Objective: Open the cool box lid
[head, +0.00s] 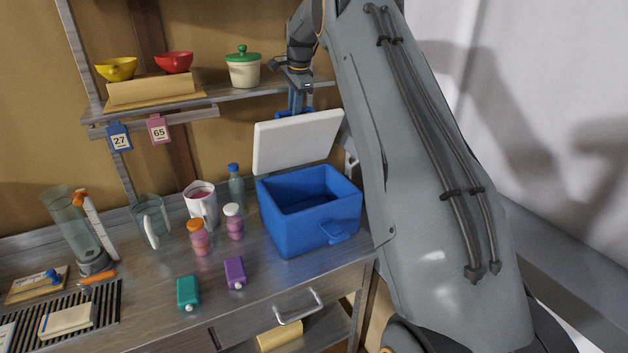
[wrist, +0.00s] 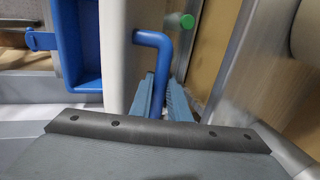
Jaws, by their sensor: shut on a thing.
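The blue cool box (head: 310,215) stands on the right part of the metal counter, and I can see into its dark inside. Its white lid (head: 297,141) is raised and leans back from the rear edge of the box. In the wrist view the lid is the pale slab (wrist: 115,50) beside the blue box (wrist: 78,45). The lid's blue bent handle (wrist: 158,62) sticks out from its outer side. My gripper (wrist: 162,98) is shut on this handle, with light-blue fingers on both sides of it. In the head view my gripper (head: 296,99) is behind the lid's top edge, partly hidden.
A shelf (head: 215,93) above holds a cream jar with a green lid (head: 243,70), a yellow bowl (head: 116,68) and a red bowl (head: 174,62). Bottles, a mug (head: 201,205) and small cartons stand left of the box. My arm covers the right side.

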